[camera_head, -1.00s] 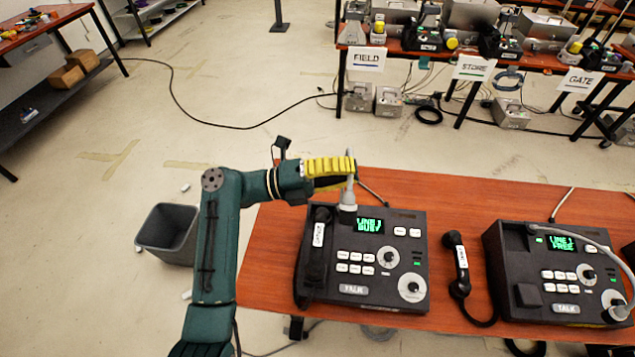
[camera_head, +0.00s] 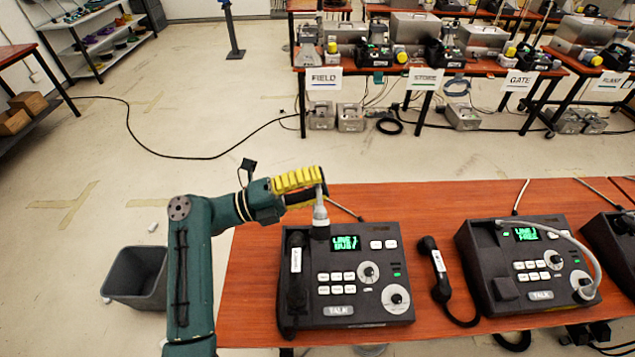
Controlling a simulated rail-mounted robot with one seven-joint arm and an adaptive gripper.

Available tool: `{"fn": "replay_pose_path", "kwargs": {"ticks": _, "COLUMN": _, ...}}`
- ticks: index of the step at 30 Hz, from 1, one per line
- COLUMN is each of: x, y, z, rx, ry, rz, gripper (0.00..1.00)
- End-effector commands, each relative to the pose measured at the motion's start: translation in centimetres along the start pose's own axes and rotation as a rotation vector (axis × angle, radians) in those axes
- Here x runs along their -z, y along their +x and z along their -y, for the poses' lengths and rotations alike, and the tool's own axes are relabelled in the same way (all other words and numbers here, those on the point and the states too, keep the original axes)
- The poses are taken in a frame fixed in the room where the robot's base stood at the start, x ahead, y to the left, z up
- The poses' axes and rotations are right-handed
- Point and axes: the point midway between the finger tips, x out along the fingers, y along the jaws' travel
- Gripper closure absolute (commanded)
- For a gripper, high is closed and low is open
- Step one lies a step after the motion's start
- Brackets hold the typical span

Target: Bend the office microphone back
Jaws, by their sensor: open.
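A dark desk phone (camera_head: 347,302) stands at the front of the orange table (camera_head: 247,305). Its green screen reads "LINE 1 BUSY". Its light grey microphone (camera_head: 320,213) rises nearly upright from the back left corner. My gripper (camera_head: 318,184), with yellow ribbed fingers, is open at the top of this microphone. The fingers overlap the stem, and I cannot tell whether they touch it. A second phone (camera_head: 513,268) to the right reads "LINE 1 FREE". Its grey microphone (camera_head: 580,250) arches over to the front right. The handset labels are too small to read, so I cannot tell which phone is the office one.
A black handset (camera_head: 436,268) lies off its cradle between the two phones. A third phone (camera_head: 617,240) is cut off at the right edge. A grey bin (camera_head: 130,290) stands on the floor at the left. Labelled tables with equipment stand at the back.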

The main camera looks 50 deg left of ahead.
Motion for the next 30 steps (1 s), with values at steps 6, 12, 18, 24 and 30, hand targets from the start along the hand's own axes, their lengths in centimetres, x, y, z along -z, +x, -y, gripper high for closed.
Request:
{"fn": "replay_pose_path", "kwargs": {"ticks": 6, "x": -0.1, "y": -1.2, "z": -0.1, "rx": 0.0, "ry": -0.001, "rz": 0.002, "gripper": 0.59}}
{"fn": "replay_pose_path", "kwargs": {"ticks": 12, "x": -0.1, "y": -5.9, "z": -0.1, "rx": 0.0, "ry": -0.001, "rz": 0.006, "gripper": 0.59}}
{"fn": "replay_pose_path", "kwargs": {"ticks": 18, "x": -0.1, "y": -10.3, "z": 0.0, "rx": 0.0, "ry": 0.001, "rz": 0.004, "gripper": 0.59}}
{"fn": "replay_pose_path", "kwargs": {"ticks": 24, "x": 0.0, "y": -12.0, "z": 0.0, "rx": 0.0, "ry": 0.0, "rz": 0.0, "gripper": 0.59}}
{"fn": "replay_pose_path", "kwargs": {"ticks": 30, "x": 0.0, "y": -12.0, "z": 0.0, "rx": 0.0, "ry": 0.0, "rz": -0.001, "gripper": 0.59}}
